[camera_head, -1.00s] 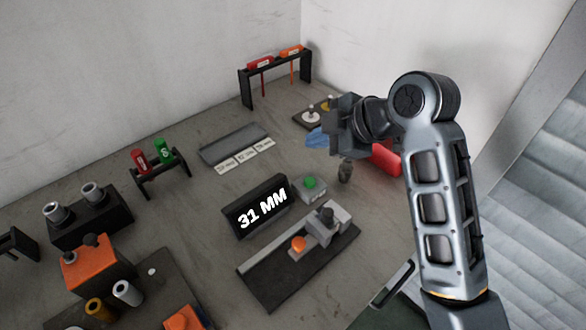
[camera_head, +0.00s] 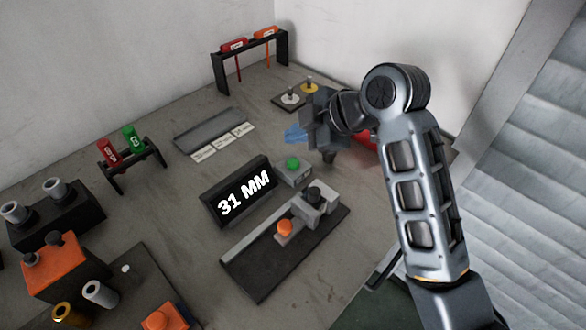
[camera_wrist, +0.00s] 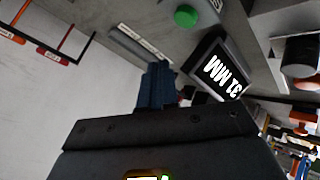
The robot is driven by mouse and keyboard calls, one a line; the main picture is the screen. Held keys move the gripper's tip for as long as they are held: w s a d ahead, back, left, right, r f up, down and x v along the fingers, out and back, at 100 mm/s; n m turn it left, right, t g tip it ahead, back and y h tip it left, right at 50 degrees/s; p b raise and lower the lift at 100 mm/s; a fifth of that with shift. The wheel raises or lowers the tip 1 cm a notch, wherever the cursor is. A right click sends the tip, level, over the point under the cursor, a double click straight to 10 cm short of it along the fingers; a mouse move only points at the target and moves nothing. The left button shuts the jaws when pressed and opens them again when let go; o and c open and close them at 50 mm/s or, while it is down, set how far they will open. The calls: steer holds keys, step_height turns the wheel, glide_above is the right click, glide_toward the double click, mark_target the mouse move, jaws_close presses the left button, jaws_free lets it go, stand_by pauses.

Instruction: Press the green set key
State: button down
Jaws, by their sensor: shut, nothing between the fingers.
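The green set key (camera_head: 293,163) is a round green button on a small grey box (camera_head: 294,176), right beside the black display (camera_head: 240,192) reading "31 MM".
A slide fixture with an orange knob (camera_head: 284,228) lies in front of the display. A grey tray with labels (camera_head: 214,131) and a black rack (camera_head: 250,58) stand farther back.

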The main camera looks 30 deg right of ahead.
mark_target(296, 164)
steer(key=shift+f+b, duration=0.95)
steer(key=shift+f, duration=1)
steer(key=shift+f, duration=0.1)
stand_by(0.4)
steer(key=shift+f, duration=0.3)
steer(key=shift+f+b, duration=0.4)
steer(key=shift+f, duration=0.05)
stand_by(0.6)
stand_by(0.4)
steer(key=shift+r+p, duration=0.8)
steer(key=shift+r, duration=0.1)
step_height(296, 164, up, 5)
steer(key=p, duration=0.4)
